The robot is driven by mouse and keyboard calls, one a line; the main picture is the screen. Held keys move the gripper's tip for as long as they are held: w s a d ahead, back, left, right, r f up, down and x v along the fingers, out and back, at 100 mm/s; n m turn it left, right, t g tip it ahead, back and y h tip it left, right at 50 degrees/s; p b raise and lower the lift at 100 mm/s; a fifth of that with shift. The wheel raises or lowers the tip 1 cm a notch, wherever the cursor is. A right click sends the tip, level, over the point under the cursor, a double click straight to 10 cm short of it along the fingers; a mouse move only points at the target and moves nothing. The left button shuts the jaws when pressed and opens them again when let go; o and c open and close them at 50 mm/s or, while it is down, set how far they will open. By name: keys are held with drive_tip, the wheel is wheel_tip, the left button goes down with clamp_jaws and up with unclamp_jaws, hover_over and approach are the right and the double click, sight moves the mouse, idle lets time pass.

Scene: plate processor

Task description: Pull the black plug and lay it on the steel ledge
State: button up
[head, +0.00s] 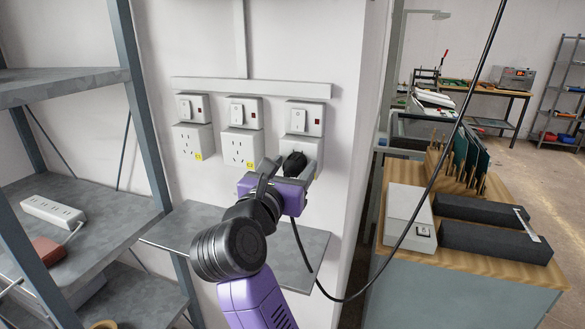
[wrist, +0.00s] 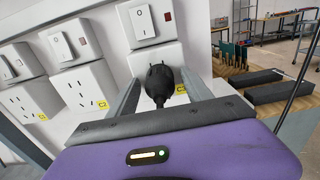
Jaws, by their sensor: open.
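The black plug (wrist: 160,82) sits in the rightmost wall socket (wrist: 141,62), below its switch. It also shows in the head view (head: 293,163), partly covered by my gripper. My gripper (wrist: 160,88) is open, with one finger on each side of the plug; contact cannot be told. The plug's black cord hangs below my gripper in the head view. The steel ledge (head: 190,231) is a grey shelf on the wall below the sockets, partly hidden by my arm; its visible part is bare.
Two empty sockets (head: 193,141) (head: 241,148) are left of the plug. A metal shelf rack (head: 75,198) stands at the left, holding a white power strip (head: 53,211). A wooden-topped bench (head: 470,262) stands right. The black cord (head: 416,212) loops across the right side.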

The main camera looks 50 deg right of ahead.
sight(288, 174)
clamp_jaws()
idle(0.3)
drive_tip(key=shift+a, duration=0.2)
drive_tip(key=shift+v, duration=2.85)
drive_tip(key=shift+s+d, duration=0.1)
drive_tip(key=shift+d, duration=0.05)
